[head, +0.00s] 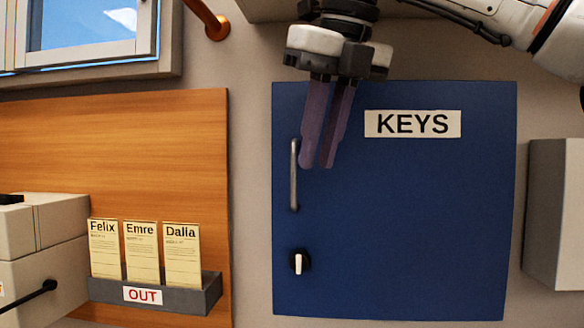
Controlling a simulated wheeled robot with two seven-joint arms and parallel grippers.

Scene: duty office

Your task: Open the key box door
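The blue key box door (420,230) is closed flat against the wall in the head view, with a white KEYS label (412,124) near its top. A thin vertical metal handle (294,185) runs along its left side. Below the handle is a small black knob with a pale pointer (299,262), the pointer standing upright. My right gripper (318,165) points down in front of the door's upper left, just right of the handle's upper part. Its two fingers are a little apart with nothing visible between them. Whether a finger touches the handle is unclear. My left gripper is not in view.
A grey box (556,215) juts from the wall right of the key box. At left, a wooden board (130,150) stands behind a grey OUT tray (205,299) with cards for Felix, Emre and Dalla. A beige box (40,250) is at lower left. A window (85,30) is above.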

